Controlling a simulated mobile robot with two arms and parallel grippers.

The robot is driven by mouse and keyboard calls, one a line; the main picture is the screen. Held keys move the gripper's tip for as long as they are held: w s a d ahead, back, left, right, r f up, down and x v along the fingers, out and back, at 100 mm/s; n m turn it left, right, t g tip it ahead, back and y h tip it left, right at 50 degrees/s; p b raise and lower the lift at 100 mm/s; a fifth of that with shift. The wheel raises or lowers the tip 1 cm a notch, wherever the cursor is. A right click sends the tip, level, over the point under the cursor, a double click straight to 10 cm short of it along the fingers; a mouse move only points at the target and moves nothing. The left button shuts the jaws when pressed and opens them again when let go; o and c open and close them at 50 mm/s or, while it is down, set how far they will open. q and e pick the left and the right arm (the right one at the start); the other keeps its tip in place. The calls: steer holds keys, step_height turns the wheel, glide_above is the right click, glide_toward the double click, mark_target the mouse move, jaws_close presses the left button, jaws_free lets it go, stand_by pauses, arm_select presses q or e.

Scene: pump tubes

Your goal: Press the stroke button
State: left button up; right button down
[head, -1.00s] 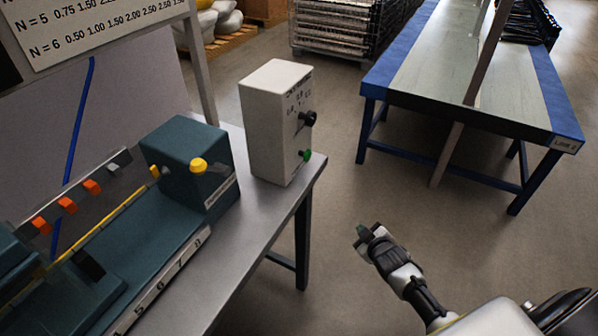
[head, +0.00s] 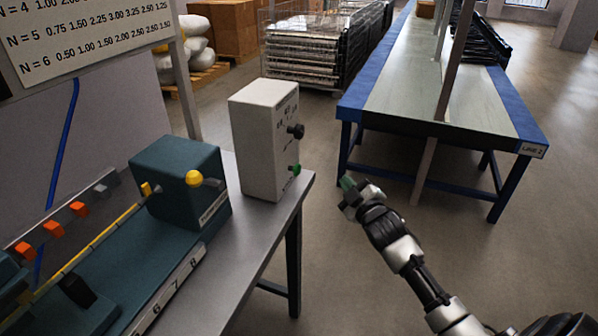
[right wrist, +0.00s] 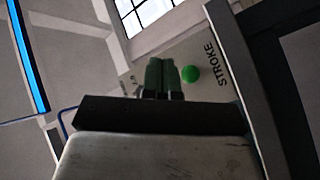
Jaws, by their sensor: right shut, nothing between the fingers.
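The stroke button is a small green button low on the front face of a white control box (head: 262,140) at the right end of the metal table. The green button (head: 294,169) shows in the head view, with a black knob above it. In the right wrist view the green button (right wrist: 190,74) is beside the printed word STROKE, just right of my fingers. My right gripper (head: 347,184) is shut and empty, to the right of the box and apart from the button in the head view. In the right wrist view its green fingertips (right wrist: 162,76) are together. My left gripper is not in view.
A blue-edged bench (head: 430,85) stands behind my right arm. The floor between table and bench is open.

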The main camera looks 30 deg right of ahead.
mark_target(297, 170)
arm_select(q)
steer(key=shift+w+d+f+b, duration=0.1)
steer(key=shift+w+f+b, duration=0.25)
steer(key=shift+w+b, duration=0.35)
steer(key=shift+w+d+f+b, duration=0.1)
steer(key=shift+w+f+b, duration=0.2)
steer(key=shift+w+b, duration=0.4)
arm_select(e)
steer(key=w+a, duration=0.5)
steer(key=w, duration=0.1)
steer(key=shift+w+a, duration=0.35)
steer(key=shift+a, duration=0.05)
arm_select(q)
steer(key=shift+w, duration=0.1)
arm_select(e)
steer(key=shift+w, duration=0.1)
stand_by(0.4)
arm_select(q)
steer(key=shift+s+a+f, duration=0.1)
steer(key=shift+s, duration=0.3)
arm_select(e)
steer(key=shift+w+a, duration=0.2)
steer(key=shift+a, duration=0.05)
